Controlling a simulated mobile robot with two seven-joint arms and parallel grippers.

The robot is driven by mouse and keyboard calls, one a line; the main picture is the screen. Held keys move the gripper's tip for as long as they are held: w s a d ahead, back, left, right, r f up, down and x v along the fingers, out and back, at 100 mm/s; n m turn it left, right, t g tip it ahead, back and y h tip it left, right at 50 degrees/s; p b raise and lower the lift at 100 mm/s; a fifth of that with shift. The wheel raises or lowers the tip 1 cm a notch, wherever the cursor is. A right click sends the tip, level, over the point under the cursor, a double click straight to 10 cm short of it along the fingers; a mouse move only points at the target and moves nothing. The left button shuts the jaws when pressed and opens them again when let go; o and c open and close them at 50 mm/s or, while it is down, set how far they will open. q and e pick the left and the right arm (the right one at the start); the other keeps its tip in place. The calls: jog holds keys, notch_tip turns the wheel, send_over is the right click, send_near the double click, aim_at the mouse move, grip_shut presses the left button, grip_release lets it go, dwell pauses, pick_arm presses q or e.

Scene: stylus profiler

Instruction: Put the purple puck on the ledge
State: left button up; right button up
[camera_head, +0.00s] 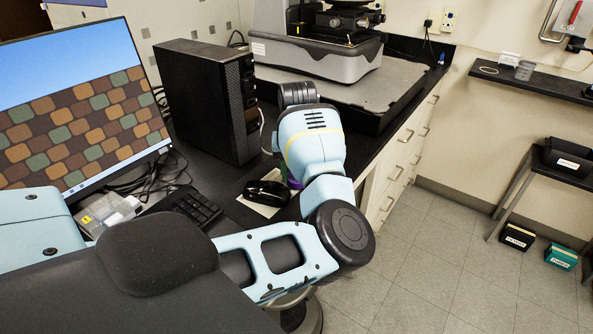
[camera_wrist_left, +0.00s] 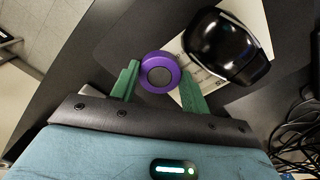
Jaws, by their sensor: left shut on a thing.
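The purple puck (camera_wrist_left: 160,72) is a round disc with a grey centre. In the left wrist view it sits between the green fingers of my left gripper (camera_wrist_left: 160,83), which is shut on it. In the head view only a small purple sliver of the puck (camera_head: 295,182) shows beside my left wrist, near the desk's front edge; the fingers are mostly hidden by the arm. A narrow black ledge (camera_head: 530,82) is fixed to the wall at the right, far from the gripper. My right gripper is not in view.
A black mouse (camera_head: 266,191) lies right by the gripper on a pale sheet, with a keyboard (camera_head: 183,207) to its left. A computer tower (camera_head: 208,100) and the profiler (camera_head: 318,57) stand behind. Floor between is open.

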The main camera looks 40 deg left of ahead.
aim_at(297, 177)
pick_arm(q)
jog(key=shift+f, duration=0.2)
jog(key=o, duration=1.4)
jog(key=shift+r, duration=0.1)
notch_tip(297, 177, up, 12)
jog(key=shift+r+b, duration=0.15)
jog(key=shift+b, duration=0.25)
